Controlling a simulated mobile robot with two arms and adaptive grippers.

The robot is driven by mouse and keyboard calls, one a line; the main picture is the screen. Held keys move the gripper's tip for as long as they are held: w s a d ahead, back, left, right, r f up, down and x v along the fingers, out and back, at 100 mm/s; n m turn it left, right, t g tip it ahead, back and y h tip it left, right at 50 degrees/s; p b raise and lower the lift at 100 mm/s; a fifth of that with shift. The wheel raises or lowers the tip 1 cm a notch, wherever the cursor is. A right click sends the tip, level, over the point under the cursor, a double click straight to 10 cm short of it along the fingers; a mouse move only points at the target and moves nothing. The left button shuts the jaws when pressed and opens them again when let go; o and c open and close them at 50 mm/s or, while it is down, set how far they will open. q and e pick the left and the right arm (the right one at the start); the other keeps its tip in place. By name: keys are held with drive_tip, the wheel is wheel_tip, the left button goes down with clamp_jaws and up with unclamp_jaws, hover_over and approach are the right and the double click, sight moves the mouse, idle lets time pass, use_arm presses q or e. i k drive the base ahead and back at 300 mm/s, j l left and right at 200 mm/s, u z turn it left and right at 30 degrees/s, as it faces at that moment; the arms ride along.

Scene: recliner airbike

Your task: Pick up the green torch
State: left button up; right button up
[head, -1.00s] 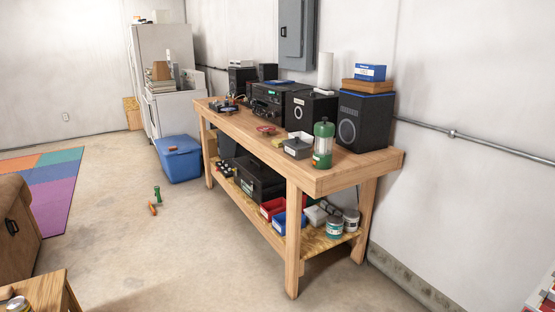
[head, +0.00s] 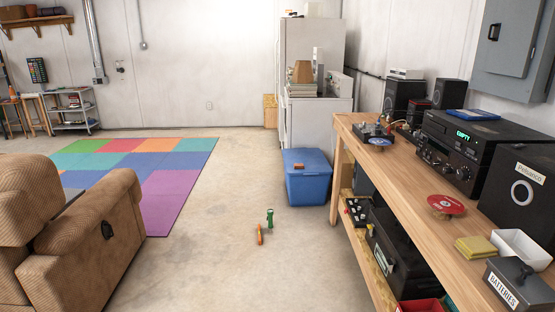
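A small green torch (head: 270,218) stands upright on the concrete floor, in the middle of the head view. An orange-handled object (head: 259,234) lies on the floor just left of it, close beside it. The torch is small at this distance and its details are hard to make out. Neither of my grippers shows in the head view.
A wooden workbench (head: 405,165) with audio gear runs along the right. A blue bin (head: 307,180) stands behind the torch by a white fridge (head: 309,60). A brown recliner (head: 85,225) is at left, near a coloured floor mat (head: 172,185). Open floor lies in front of the torch.

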sight(269, 212)
drive_tip(key=i+u, duration=0.15)
drive_tip(key=i, duration=2.15)
